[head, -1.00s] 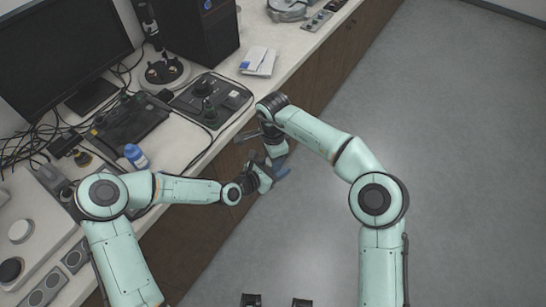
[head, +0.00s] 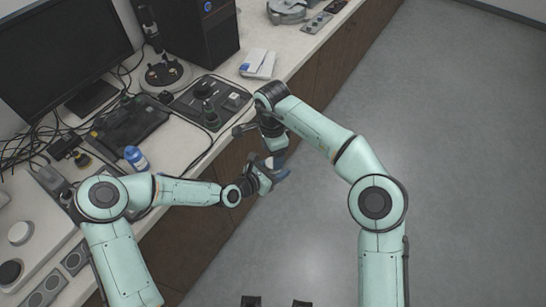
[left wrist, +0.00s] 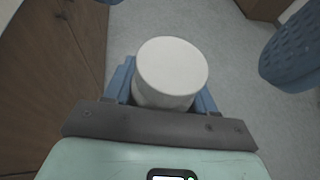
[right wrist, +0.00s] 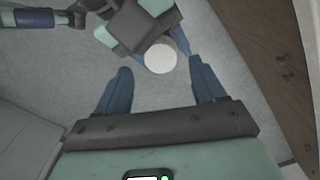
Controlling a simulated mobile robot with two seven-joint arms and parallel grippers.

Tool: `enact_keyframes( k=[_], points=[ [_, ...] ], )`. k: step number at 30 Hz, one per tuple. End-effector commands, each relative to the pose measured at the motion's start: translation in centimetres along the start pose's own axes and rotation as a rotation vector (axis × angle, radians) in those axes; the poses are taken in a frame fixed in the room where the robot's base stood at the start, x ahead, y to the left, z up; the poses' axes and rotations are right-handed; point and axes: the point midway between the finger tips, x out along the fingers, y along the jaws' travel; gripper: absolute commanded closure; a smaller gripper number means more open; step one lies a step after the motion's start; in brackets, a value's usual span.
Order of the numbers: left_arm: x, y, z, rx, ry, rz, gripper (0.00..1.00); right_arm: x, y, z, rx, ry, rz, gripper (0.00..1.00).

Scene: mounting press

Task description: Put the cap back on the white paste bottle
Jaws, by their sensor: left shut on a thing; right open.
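My left gripper (head: 272,174) is shut on a white cylinder, the white paste bottle (left wrist: 170,70), and holds it in the air in front of the bench. Its flat round top faces the left wrist camera. I see no seam, so I cannot tell whether this top is the cap. The bottle also shows in the right wrist view as a white disc (right wrist: 160,58). My right gripper (right wrist: 160,72) is open and empty, its fingers spread with the white disc between and just beyond their tips. I see no separate loose cap.
A blue-and-white bottle (head: 136,158) stands on the white bench (head: 178,150). Behind it are a black keyboard-like device (head: 128,122), a dark box with knobs (head: 215,98), cables and a monitor (head: 60,50). Open grey floor (head: 450,150) lies to the right.

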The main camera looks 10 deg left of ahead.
Motion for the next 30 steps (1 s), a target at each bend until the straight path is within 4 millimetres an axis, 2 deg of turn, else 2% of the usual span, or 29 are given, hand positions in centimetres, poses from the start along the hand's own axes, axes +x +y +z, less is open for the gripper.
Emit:
enact_keyframes(
  k=[3, 9, 11, 14, 24, 30],
  points=[
    [0.0, -0.1, 0.1, 0.001, -0.002, -0.001, 1.00, -0.7, 0.0, -0.1, 0.001, 0.000, -0.002, 0.31],
    [0.0, -0.1, 0.1, 0.001, -0.002, -0.002, 1.00, -0.7, 0.0, -0.1, 0.001, 0.001, -0.001, 0.31],
    [0.0, -0.1, 0.1, 0.001, -0.002, -0.002, 1.00, -0.7, 0.0, -0.1, 0.000, 0.001, -0.002, 0.35],
    [0.0, -0.1, 0.1, 0.001, -0.002, -0.002, 1.00, -0.9, 0.0, -0.1, -0.034, 0.001, -0.002, 0.35],
    [0.0, -0.1, 0.1, 0.001, -0.002, -0.002, 1.00, -3.5, -0.1, 0.0, -0.471, 0.002, -0.003, 0.35],
    [0.0, -0.1, 0.1, 0.001, -0.002, -0.002, 1.00, -4.1, 0.0, 0.0, -0.592, 0.001, 0.000, 0.35]
  ],
)
